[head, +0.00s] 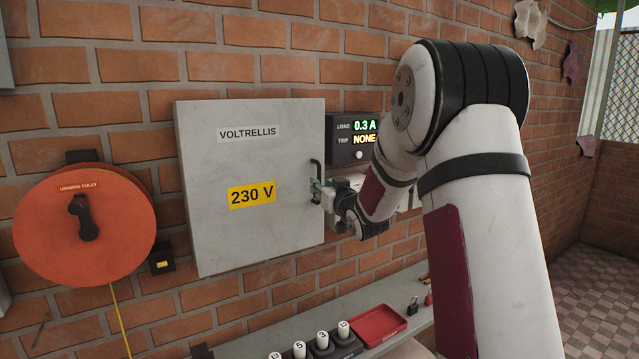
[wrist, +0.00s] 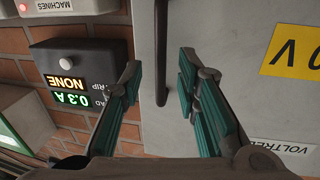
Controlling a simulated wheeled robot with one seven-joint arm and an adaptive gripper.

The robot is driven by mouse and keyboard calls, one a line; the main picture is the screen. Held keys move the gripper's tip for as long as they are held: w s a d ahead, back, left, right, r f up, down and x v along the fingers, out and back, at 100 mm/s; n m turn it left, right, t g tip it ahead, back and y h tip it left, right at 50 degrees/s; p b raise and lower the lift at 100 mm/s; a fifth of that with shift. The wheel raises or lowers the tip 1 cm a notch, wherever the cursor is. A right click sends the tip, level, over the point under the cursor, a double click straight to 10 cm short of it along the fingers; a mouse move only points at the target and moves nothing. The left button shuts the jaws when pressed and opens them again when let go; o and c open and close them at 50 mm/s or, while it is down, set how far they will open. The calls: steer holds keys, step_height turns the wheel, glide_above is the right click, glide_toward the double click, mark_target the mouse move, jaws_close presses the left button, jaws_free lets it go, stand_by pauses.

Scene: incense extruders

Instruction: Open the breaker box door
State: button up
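The breaker box door (head: 250,155) is a pale grey panel labelled VOLTRELLIS with a yellow 230 V sticker. It looks shut in the head view. A dark bar handle (head: 316,168) is on its right edge. My gripper (head: 319,188) is at the lower part of this handle. In the wrist view the handle (wrist: 160,50) runs between the two teal-padded fingers of my gripper (wrist: 158,82), with a visible gap on each side. The gripper is open around the handle; contact is not visible. The door face (wrist: 230,60) also fills the right of the wrist view.
A dark display box (head: 343,140) reading 0.3 A and NONE is on the brick wall just right of the door. An orange cable reel (head: 120,225) hangs left. Below, a shelf (head: 270,327) holds a red tray (head: 376,325), numbered pegs and a padlock.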

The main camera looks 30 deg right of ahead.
mark_target(319, 202)
steer(key=shift+w+d, duration=0.15)
steer(key=shift+w, duration=0.75)
steer(key=shift+w+d, duration=0.1)
steer(key=shift+w, duration=0.8)
jaws_close()
